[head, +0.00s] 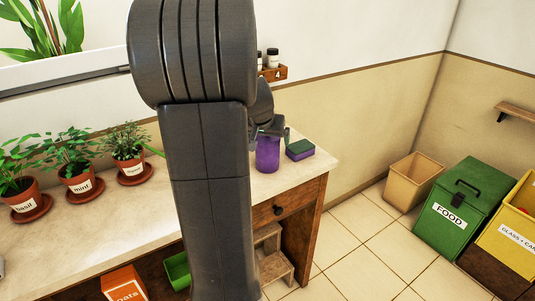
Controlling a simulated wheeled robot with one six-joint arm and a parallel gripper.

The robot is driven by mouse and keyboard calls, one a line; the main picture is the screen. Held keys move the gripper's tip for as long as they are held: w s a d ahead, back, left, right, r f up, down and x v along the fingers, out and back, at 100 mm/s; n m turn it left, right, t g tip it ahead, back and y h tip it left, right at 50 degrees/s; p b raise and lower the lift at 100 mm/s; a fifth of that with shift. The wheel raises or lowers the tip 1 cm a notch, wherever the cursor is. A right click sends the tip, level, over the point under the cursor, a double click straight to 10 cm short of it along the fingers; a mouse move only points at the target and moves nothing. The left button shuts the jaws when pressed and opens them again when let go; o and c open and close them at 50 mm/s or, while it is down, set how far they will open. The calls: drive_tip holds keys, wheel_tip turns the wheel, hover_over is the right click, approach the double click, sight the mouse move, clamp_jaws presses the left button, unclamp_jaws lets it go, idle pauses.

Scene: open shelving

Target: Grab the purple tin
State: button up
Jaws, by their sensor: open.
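The purple tin (267,155) stands upright on the light countertop, near its right end. My gripper (270,138) is open and points down at the top of the tin, with its fingers at the tin's two sides near the upper edge. I cannot tell whether the fingers touch it. My dark arm covers the area left of the tin and hides part of the gripper.
A green and purple block (300,150) lies close to the tin's right. Potted herbs (80,175) stand on the counter (105,225) at left. A small wall shelf (275,73) holds bottles behind. Bins, including a green one (462,205), stand on the floor at right.

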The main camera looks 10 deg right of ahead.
drive_tip(key=shift+x, duration=0.9)
drive_tip(key=c, duration=1.4)
drive_tip(key=shift+r, duration=0.15)
